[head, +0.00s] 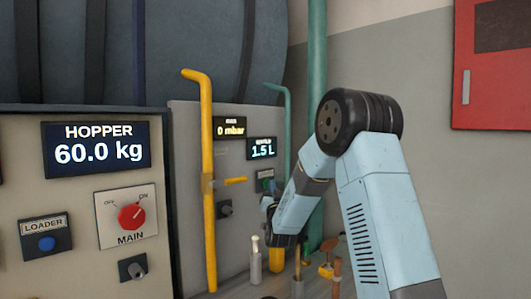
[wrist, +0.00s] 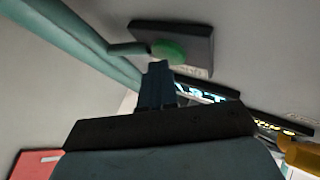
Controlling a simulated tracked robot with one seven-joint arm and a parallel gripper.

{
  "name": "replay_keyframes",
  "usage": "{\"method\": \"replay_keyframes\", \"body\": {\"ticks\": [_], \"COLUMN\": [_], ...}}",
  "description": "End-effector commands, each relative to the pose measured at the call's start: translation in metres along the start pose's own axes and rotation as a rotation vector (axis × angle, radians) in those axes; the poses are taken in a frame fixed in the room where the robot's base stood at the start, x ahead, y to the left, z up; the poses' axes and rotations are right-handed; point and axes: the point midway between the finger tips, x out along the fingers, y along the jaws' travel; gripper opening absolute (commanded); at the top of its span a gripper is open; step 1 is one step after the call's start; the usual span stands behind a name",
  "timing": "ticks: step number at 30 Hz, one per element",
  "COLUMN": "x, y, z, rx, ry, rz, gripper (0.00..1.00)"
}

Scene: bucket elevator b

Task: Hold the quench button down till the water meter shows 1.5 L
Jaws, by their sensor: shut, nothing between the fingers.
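The water meter display (head: 261,148) on the grey panel reads 1.5 L in the head view. Below it, a small dark box with a green part (head: 265,184) is partly hidden by my arm. In the wrist view the round green button (wrist: 169,52) sits on a dark grey box (wrist: 190,38). My gripper (wrist: 158,66) is shut and empty, its fingertips right at the button's near edge. I cannot tell whether they touch or press it. In the head view my fingertips are hard to make out behind the wrist.
A yellow pipe (head: 207,130) with a handle stands left of the button. A green pipe (head: 317,90) runs behind my arm. A mbar display (head: 230,128), a hopper display (head: 96,150) reading 60.0 kg and a red main switch (head: 131,216) are on the panels. Several upright tools stand below.

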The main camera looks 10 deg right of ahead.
Motion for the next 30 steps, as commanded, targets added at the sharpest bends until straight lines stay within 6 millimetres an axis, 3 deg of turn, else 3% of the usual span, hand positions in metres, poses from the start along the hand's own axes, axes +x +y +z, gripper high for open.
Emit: {"method": "replay_keyframes", "body": {"ticks": [30], "x": [-0.023], "y": [0.017], "z": [-0.018], "rx": [-0.001], "ry": [0.0], "rz": [0.0], "gripper": [0.0]}}
